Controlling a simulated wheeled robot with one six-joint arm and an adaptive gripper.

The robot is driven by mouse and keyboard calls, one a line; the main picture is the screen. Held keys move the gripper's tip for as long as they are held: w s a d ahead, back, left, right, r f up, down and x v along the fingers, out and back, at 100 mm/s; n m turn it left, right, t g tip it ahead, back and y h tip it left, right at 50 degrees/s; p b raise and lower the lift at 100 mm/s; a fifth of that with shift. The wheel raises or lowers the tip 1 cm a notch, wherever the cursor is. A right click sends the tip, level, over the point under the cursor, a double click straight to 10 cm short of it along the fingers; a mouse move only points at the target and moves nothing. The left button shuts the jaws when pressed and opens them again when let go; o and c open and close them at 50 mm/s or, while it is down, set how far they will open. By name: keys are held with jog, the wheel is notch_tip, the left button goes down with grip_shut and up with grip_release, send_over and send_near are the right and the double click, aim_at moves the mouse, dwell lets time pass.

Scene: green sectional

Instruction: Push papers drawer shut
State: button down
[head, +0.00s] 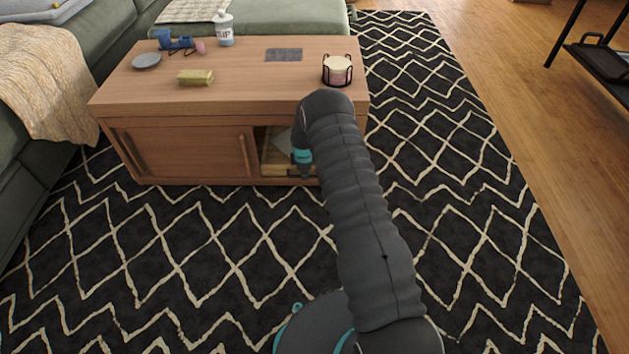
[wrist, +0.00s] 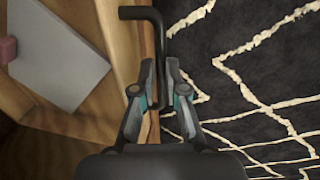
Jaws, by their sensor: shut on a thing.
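The papers drawer (head: 272,168) is a light wood drawer at the right part of the coffee table's front, partly behind my arm; how far it stands out is hard to tell. A pale sheet of paper (head: 284,142) lies in it. In the wrist view, the paper (wrist: 62,52) lies flat inside, and the drawer's wooden front edge (wrist: 121,45) runs beside my gripper. The drawer's black bar handle (wrist: 158,45) passes between the fingers of my gripper (wrist: 161,78), which is shut on it. In the head view, my gripper (head: 304,172) is low at the drawer front.
The coffee table (head: 230,98) holds a yellow sponge (head: 196,77), a grey dish (head: 146,60), a white bottle (head: 223,28) and a candle in a black holder (head: 337,70). A pink block (wrist: 7,50) is in the drawer. The patterned rug (head: 200,255) before the table is clear.

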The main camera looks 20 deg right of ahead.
dwell(0.4)
jog(key=c, duration=1.2)
grip_release()
notch_tip(320, 180, up, 12)
jog(key=s, duration=0.2)
jog(key=shift+a+f, duration=0.15)
jog(key=shift+a, duration=0.1)
